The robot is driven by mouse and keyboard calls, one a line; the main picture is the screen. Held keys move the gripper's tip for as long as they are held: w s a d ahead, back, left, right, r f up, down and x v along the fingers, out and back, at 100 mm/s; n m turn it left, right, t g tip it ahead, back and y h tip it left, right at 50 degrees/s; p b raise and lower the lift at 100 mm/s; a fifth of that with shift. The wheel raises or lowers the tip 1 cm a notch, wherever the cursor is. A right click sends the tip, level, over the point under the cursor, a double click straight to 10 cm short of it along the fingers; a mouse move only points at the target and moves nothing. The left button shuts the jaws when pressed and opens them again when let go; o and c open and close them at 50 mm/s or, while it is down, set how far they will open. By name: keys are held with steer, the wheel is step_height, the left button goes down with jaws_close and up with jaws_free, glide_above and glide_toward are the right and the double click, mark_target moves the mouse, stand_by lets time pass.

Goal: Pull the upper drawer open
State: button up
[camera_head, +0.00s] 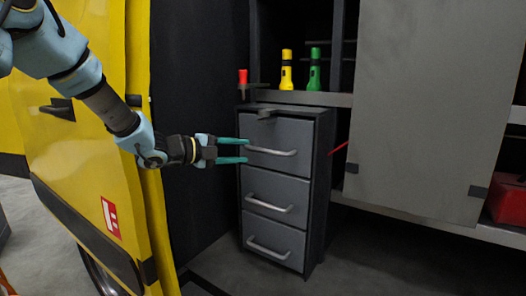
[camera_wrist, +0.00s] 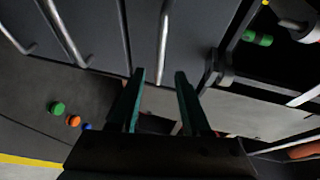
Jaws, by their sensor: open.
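The upper drawer (camera_head: 288,134) is the top one of three grey drawers in a dark cabinet, and it looks closed. Its pale bar handle (camera_head: 272,151) runs across the front. My gripper (camera_head: 248,150) is open, its teal fingers pointing at the left end of that handle, one above and one below its level. In the wrist view the open fingers (camera_wrist: 160,74) stand apart, with the handle (camera_wrist: 163,42) ahead in line with the gap. Nothing is held. I cannot tell whether the fingers touch the handle.
A middle drawer (camera_head: 272,194) and a lower drawer (camera_head: 270,245) look closed. A yellow vehicle door (camera_head: 90,150) is left; a grey panel (camera_head: 425,110) is right.

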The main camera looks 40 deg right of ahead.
mark_target(263, 151)
steer(key=p+x, duration=0.2)
steer(key=x, duration=0.7)
jaws_close()
stand_by(1.3)
